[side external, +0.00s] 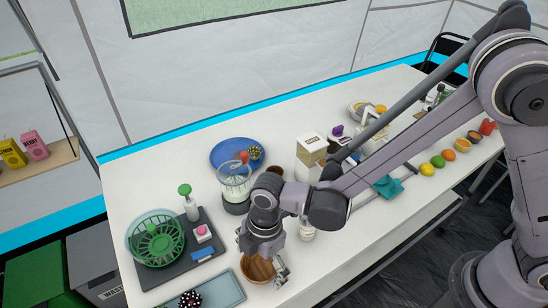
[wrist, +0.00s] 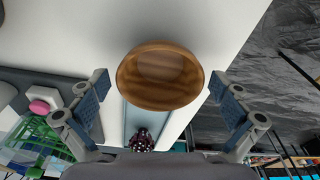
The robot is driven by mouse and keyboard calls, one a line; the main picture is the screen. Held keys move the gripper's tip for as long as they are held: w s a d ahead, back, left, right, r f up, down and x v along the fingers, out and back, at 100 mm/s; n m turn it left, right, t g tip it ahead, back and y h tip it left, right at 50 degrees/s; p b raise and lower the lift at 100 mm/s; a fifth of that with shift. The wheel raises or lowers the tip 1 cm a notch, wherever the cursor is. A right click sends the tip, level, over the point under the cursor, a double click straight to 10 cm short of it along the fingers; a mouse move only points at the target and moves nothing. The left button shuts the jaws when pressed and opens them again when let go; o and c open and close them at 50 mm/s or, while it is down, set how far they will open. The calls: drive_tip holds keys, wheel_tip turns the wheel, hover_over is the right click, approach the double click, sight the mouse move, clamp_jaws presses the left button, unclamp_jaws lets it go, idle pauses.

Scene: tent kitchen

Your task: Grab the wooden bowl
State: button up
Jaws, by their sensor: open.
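The wooden bowl (side external: 259,270) is on the white table near its front edge in the side view, partly hidden by my gripper. In the wrist view the brown bowl (wrist: 160,76) shows whole, with its round rim and striped inside facing the camera. My gripper (side external: 262,262) is over the bowl in the side view, pointing down. In the wrist view my gripper (wrist: 164,105) is open, with one finger on each side of the bowl. Space shows between the bowl and both fingers. Nothing is held.
A blue-grey tray (side external: 222,289) with a dark spotted item lies left of the bowl. A dark board (side external: 208,243) with a green basket (side external: 155,238) is farther left. A blender (side external: 235,188) stands behind. The table's front edge is close to the bowl.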

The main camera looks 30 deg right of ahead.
drive_tip(key=c, duration=1.2)
